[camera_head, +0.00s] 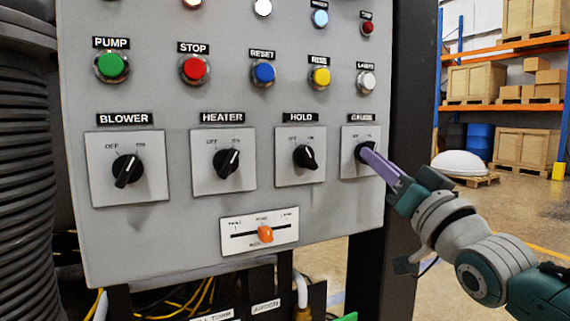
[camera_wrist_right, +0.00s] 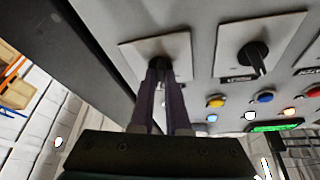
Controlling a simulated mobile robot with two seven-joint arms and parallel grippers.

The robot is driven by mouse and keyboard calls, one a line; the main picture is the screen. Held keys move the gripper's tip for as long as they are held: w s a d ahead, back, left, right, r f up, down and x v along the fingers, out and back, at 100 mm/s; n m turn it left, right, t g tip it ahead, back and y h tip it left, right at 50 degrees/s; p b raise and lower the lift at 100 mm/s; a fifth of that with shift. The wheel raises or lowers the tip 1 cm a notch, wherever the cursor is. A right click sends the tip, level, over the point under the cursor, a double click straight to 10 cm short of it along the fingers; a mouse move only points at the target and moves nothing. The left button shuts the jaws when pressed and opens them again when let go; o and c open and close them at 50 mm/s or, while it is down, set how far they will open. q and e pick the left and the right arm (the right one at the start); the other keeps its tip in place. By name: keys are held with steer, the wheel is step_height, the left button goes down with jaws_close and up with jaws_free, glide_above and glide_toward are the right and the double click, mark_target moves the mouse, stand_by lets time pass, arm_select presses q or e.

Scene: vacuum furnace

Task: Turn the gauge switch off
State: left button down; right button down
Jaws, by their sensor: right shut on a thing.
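The gauge switch (camera_head: 361,152) is a black rotary knob on a light square plate at the right end of the switch row, under a GAUGE label. My right gripper (camera_head: 369,156) is at this knob, its purple fingers closed around it from the lower right. In the right wrist view, the two fingers of the gripper (camera_wrist_right: 168,72) reach up to the knob (camera_wrist_right: 183,68) on its plate (camera_wrist_right: 140,46), and the fingers hide much of it. The knob's pointer direction is hard to tell. My left gripper is not in view.
The hold switch (camera_head: 305,157) sits just left of the gauge switch; the heater (camera_head: 229,163) and blower (camera_head: 127,170) switches are farther left. Above are push buttons, including a white one (camera_head: 366,82). An orange slider (camera_head: 265,234) is below. Open floor lies right of the panel.

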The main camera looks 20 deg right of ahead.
steer(key=shift+d+n+g+y+b, duration=0.3)
steer(key=shift+n+y, duration=0.9)
steer(key=shift+n, duration=1.15)
steer(key=shift+n+g+y+b, duration=0.1)
steer(key=shift+n+y+b, duration=0.35)
steer(key=shift+n+y, duration=1.35)
steer(key=shift+d+n+g+y+b, duration=0.2)
steer(key=shift+n+y+b, duration=0.3)
steer(key=shift+n, duration=2.45)
steer(key=c, duration=0.9)
jaws_free()
steer(key=p+v, duration=0.1)
steer(key=v, duration=0.9)
steer(key=shift+w, duration=0.1)
